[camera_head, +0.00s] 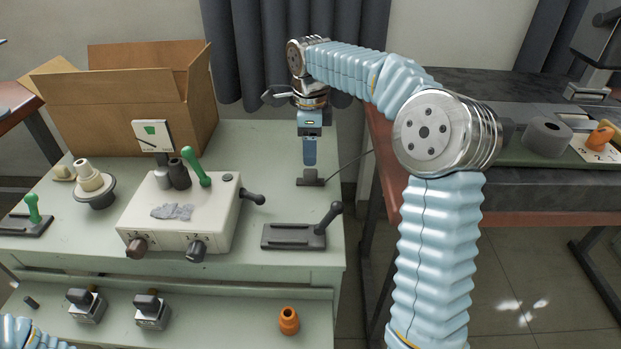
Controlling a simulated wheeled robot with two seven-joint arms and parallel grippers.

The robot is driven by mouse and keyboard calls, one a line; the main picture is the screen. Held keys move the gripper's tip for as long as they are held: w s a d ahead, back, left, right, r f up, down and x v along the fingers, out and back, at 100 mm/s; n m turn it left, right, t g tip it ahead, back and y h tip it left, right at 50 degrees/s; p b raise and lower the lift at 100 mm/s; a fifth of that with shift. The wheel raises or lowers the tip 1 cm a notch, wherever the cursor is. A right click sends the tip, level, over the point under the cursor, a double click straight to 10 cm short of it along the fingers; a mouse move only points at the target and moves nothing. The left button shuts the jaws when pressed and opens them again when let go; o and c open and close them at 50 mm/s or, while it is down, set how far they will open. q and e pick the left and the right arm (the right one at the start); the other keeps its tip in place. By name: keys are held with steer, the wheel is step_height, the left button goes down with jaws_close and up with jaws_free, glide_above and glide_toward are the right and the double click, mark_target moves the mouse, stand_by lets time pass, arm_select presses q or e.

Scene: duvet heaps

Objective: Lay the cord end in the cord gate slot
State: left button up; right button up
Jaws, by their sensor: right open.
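My right gripper (310,160) points straight down over the far right part of the pale green table (270,215). It is open, though its fingers overlap from here. Its tips are right above a small dark block (311,183) on the table; I cannot tell whether they touch it. A thin dark cord (348,164) runs from beside this block up to the right, past the table edge. The cord end and any slot are too small or hidden to make out. Of my left arm only a bit shows in the bottom left corner; its gripper is out of view.
A control box (180,219) with a green lever stands left of centre. A dark lever plate (294,236) lies in front of the gripper. A cardboard box (135,100) stands at the back left. A lower shelf holds an orange piece (289,321). The dark bench (530,181) is at right.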

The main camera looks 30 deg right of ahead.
mark_target(311, 170)
steer(key=f, duration=0.7)
steer(key=shift+s+a+f, duration=0.15)
steer(key=shift+s, duration=0.1)
steer(key=shift+c, duration=0.3)
jaws_close()
